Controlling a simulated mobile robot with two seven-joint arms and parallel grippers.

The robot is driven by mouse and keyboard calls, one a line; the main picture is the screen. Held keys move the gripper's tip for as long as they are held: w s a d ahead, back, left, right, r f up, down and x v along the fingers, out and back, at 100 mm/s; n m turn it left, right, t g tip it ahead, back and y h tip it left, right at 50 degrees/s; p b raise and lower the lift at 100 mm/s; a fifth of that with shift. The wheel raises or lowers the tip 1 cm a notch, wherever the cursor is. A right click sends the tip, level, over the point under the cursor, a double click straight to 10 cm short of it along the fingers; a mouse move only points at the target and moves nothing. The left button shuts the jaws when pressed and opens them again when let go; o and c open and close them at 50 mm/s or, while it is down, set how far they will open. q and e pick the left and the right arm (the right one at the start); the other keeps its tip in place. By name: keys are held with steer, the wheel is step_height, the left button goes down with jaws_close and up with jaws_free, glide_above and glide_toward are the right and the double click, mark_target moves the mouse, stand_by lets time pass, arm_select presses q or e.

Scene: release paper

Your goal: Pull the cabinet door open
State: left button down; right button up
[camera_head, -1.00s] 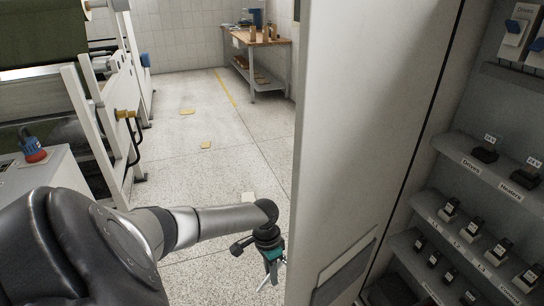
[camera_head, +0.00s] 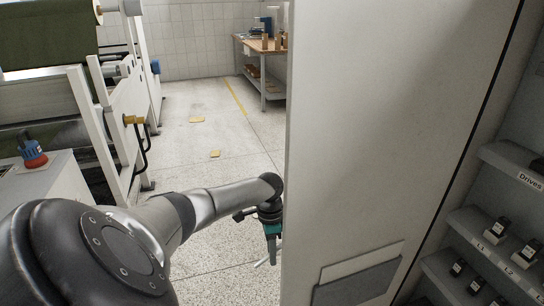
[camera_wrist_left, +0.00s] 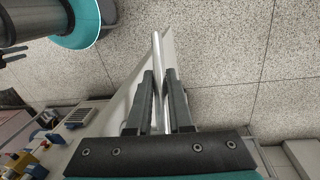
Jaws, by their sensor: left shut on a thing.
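The cabinet door (camera_head: 390,120) is a tall pale panel standing open, with its free edge near the middle of the head view. A grey pocket (camera_head: 360,280) is fixed low on its inner face. My left gripper (camera_head: 272,256) is beside the free edge, on the door's outer side, partly hidden by it. In the left wrist view my left gripper (camera_wrist_left: 160,76) has its two dark fingers closed on a slim metal bar, the door handle (camera_wrist_left: 157,50), beside the pale door panel. My right gripper is not in view.
Cabinet shelves (camera_head: 500,240) with labelled small parts are at the right. A machine with white rails (camera_head: 110,130) and a grey box with a red-and-blue knob (camera_head: 33,155) stand at the left. A workbench (camera_head: 262,45) is at the back.

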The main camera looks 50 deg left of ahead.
arm_select(q)
steer(key=shift+d, duration=0.1)
steer(key=c, duration=0.8)
jaws_free()
steer(key=shift+c, duration=0.2)
step_height(320, 180, up, 15)
steer(key=w+a+p, duration=0.1)
steer(key=a+p, duration=0.1)
steer(key=p, duration=0.1)
